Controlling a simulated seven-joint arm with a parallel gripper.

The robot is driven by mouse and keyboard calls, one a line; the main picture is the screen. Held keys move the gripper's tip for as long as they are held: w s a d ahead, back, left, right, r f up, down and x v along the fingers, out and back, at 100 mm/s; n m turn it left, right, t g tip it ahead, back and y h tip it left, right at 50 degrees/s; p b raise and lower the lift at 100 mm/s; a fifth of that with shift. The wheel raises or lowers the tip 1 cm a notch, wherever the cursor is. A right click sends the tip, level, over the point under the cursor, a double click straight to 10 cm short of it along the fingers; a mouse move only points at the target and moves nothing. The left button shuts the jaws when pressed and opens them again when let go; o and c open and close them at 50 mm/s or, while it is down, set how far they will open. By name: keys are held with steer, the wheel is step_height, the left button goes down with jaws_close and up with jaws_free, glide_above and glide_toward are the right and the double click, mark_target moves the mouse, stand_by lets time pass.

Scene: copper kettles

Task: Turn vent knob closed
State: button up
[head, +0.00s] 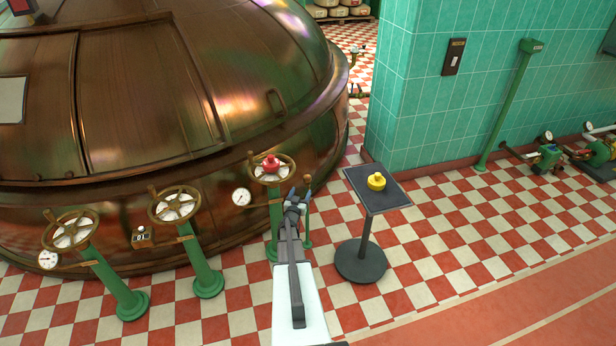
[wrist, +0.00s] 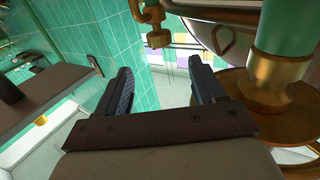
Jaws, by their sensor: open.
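No label marks a vent knob, so I cannot tell which fitting it is. A red knob (head: 270,163) sits on the hub of the right brass handwheel (head: 286,173), on a green post. A small brass fitting (head: 307,181) stands on a thin green post just right of that wheel. My gripper (head: 298,192) is at the wheel's lower right, close to this fitting. In the wrist view, which looks upside down, my gripper (wrist: 163,82) is open with nothing between its fingers. A brass fitting (wrist: 158,38) shows beyond the fingers, and the handwheel (wrist: 235,90) is at the right.
A yellow knob (head: 376,181) rests on a dark pedestal stand (head: 398,194) right of my gripper. Two more handwheels (head: 174,205) (head: 72,231) and a gauge (head: 241,197) stand before the copper kettle (head: 120,110).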

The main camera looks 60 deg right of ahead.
mark_target(308, 175)
steer(key=x, duration=1.3)
steer(key=shift+w+d, duration=0.1)
steer(key=shift+d, duration=0.2)
steer(key=shift+c, duration=0.4)
steer(key=c, duration=0.9)
